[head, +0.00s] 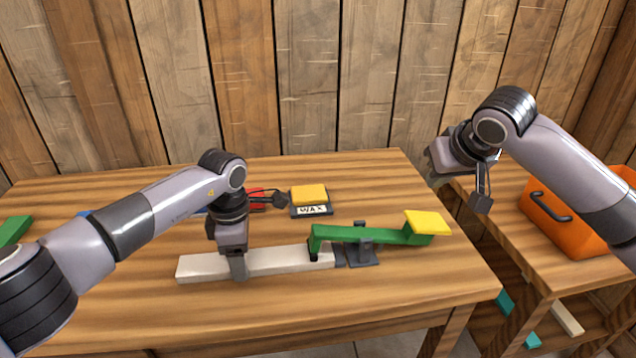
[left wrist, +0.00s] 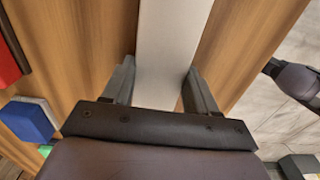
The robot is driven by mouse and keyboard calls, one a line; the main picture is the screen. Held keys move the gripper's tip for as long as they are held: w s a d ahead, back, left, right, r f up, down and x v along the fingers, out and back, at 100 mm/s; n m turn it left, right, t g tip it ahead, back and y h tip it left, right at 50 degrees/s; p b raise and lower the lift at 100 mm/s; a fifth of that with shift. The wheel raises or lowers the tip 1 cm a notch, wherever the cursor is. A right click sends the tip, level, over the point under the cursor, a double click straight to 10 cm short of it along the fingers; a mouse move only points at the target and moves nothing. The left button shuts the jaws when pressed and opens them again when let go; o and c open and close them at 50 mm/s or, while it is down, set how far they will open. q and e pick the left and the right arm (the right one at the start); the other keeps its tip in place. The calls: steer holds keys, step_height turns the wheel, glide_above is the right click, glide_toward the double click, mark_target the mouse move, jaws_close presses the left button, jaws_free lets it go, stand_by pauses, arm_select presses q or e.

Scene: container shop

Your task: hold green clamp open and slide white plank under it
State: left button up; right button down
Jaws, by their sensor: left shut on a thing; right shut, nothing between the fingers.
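The white plank (head: 205,267) lies on the table, its long side running left to right. My left gripper (head: 239,272) is shut on the plank near its middle; in the left wrist view the plank (left wrist: 172,40) runs between the two fingers (left wrist: 158,98). The green clamp (head: 345,234) has a dark grey base (head: 362,256) and a yellow pad (head: 428,222) on its right end. The plank's right end reaches beneath the clamp's dark-tipped left end; I cannot tell whether they touch. My right gripper (head: 436,170) is shut and empty, up and right of the yellow pad.
A yellow block on a dark base marked WAX (head: 311,199) stands behind the plank. Red and blue items beside it are partly hidden by my left arm. A green block (head: 14,230) lies far left. An orange toolbox (head: 560,222) sits on a side bench at right. The front table is clear.

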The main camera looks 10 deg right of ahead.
arm_select(q)
steer(key=shift+d+r, duration=0.1)
steer(key=shift+d, duration=0.1)
steer(key=o, duration=1.3)
steer(key=shift+c, duration=0.2)
steer(key=shift+a, duration=0.1)
